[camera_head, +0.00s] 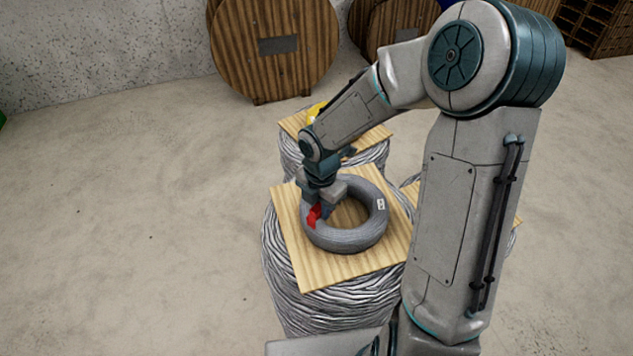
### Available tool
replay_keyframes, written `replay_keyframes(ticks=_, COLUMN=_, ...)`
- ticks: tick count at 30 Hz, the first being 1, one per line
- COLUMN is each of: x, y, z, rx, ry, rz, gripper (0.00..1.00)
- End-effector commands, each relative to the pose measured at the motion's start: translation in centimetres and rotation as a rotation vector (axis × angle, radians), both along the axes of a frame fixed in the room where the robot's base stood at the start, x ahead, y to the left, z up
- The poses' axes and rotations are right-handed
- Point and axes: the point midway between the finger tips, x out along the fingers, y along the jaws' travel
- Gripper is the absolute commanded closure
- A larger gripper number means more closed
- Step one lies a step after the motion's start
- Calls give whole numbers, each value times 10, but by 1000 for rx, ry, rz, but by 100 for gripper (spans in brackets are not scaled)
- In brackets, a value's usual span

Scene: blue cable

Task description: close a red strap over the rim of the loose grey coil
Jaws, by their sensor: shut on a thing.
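The grey coil (350,241) lies flat on a wooden board (290,228) on top of a large wrapped bundle. A red strap (314,215) sits at the left side of the coil's ring. My gripper (322,208) points down at that left side and is shut on the red strap. The fingertips partly hide the strap, so I cannot tell how far it goes around the rim. A small white label (381,204) is on the coil's right side.
Behind stands another wrapped bundle (372,157) with a board and a yellow thing (314,112) on it. A further board (510,215) shows at right, partly behind my arm. Large wooden reels (275,75) stand by the wall. The floor at left is clear.

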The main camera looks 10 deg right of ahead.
Motion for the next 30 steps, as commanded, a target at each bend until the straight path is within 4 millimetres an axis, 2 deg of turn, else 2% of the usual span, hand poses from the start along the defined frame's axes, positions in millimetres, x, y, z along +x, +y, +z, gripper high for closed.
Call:
replay_keyframes(ticks=8, x=0, y=-1, z=-7, rx=0, ry=0, rz=-1, gripper=99)
replay_keyframes(ticks=21, x=-1, y=1, z=-37, rx=-1, ry=1, rz=3, gripper=99)
replay_keyframes(ticks=30, x=0, y=1, z=-39, rx=0, ry=0, rz=2, gripper=99)
